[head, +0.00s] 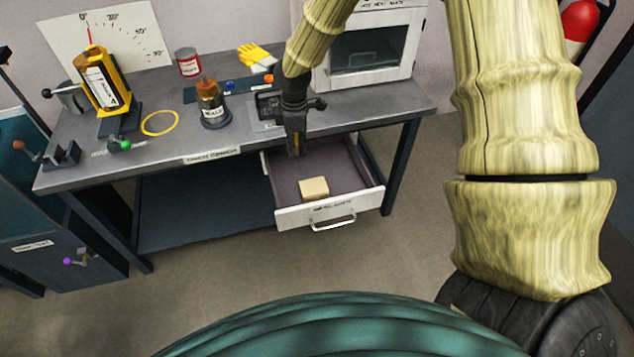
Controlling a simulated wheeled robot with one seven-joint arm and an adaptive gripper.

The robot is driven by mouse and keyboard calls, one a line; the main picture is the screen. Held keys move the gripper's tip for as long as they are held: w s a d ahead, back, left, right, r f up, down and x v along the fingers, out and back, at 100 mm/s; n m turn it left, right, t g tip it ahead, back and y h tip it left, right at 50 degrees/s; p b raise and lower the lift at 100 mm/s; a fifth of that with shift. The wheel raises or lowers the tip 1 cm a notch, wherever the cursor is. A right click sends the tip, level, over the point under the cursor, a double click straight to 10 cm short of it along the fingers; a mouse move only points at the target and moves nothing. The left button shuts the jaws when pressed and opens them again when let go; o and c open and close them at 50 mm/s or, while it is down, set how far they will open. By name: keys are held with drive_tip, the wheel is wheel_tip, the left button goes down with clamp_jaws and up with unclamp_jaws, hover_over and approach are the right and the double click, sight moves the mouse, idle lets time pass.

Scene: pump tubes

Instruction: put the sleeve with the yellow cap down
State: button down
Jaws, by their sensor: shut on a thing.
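My gripper (294,147) points down over the open drawer, at the front edge of the bench. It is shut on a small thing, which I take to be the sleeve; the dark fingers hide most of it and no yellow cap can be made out. The drawer (358,181) is pulled out and has a white front with a handle. A pale tan block (314,188) lies in it near the front, below and apart from my gripper.
A blue cabinet (70,235) stands left.

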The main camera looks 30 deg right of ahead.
sight(338, 187)
drive_tip(key=s+d+f+n+b, duration=0.2)
drive_tip(key=d+f+n+b, duration=0.7)
drive_tip(key=d+f+n, duration=0.6)
drive_tip(key=shift+n, duration=0.7)
drive_tip(key=shift+a+f, duration=0.2)
drive_tip(key=shift+f, duration=1.05)
drive_tip(key=shift+a+f, duration=0.25)
drive_tip(key=shift+f, duration=0.95)
drive_tip(key=shift+a+f, duration=0.2)
drive_tip(key=shift+f, duration=1.05)
drive_tip(key=c, duration=1.6)
unclamp_jaws()
drive_tip(key=shift+f, duration=0.15)
drive_tip(key=shift+o, duration=0.8)
wheel_tip(338, 187, up, 12)
